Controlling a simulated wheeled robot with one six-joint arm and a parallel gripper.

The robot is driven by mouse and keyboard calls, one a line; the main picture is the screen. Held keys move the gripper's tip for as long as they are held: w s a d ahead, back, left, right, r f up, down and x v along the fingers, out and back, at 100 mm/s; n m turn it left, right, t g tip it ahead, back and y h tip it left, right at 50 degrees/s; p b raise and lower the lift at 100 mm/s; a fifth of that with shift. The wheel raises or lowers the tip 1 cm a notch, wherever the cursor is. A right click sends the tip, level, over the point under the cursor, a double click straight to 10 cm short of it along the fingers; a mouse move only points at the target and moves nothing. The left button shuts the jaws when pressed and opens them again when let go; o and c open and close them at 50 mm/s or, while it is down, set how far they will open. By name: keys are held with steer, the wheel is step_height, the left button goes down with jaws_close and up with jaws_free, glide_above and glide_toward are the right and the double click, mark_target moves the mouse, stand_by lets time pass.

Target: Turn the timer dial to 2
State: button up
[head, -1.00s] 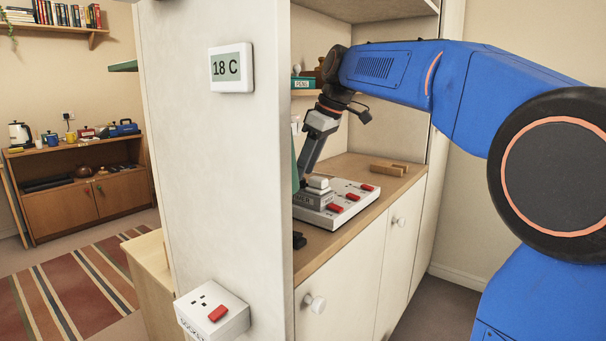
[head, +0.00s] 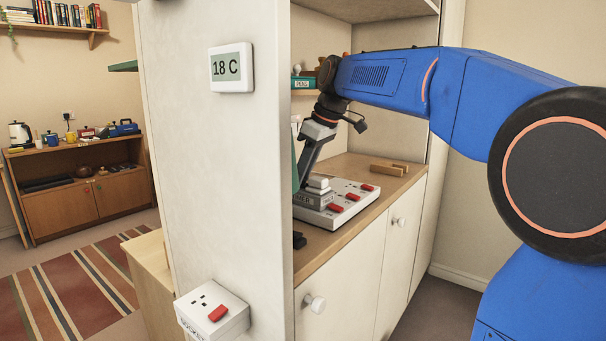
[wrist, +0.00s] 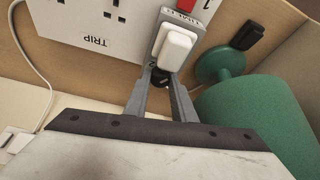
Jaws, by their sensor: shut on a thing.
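The grey timer (head: 313,200) stands on the white power strip (head: 350,190) in the shelf recess. In the wrist view the timer (wrist: 188,20) has a white block (wrist: 177,47) on its top. A small dark dial (wrist: 160,77) shows at the timer's near end, between my fingertips. My gripper (wrist: 161,86) is shut on the dial; in the head view the gripper (head: 302,180) reaches down at the timer's left end. The dial is hidden in the head view. Its marks and setting cannot be read.
A green round-based object (wrist: 250,115) stands close to my right finger in the wrist view. The white partition (head: 235,150) hides part of the recess. A wooden block (head: 388,169) lies behind the strip. The wooden top right of the strip is clear.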

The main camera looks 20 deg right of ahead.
steer(key=shift+s+a+m+t+h, duration=0.1)
steer(key=shift+m+t+h, duration=0.45)
steer(key=shift+m, duration=1.45)
steer(key=o, duration=1.1)
steer(key=shift+c, duration=0.2)
steer(key=v, duration=1.7)
steer(key=shift+r, duration=0.25)
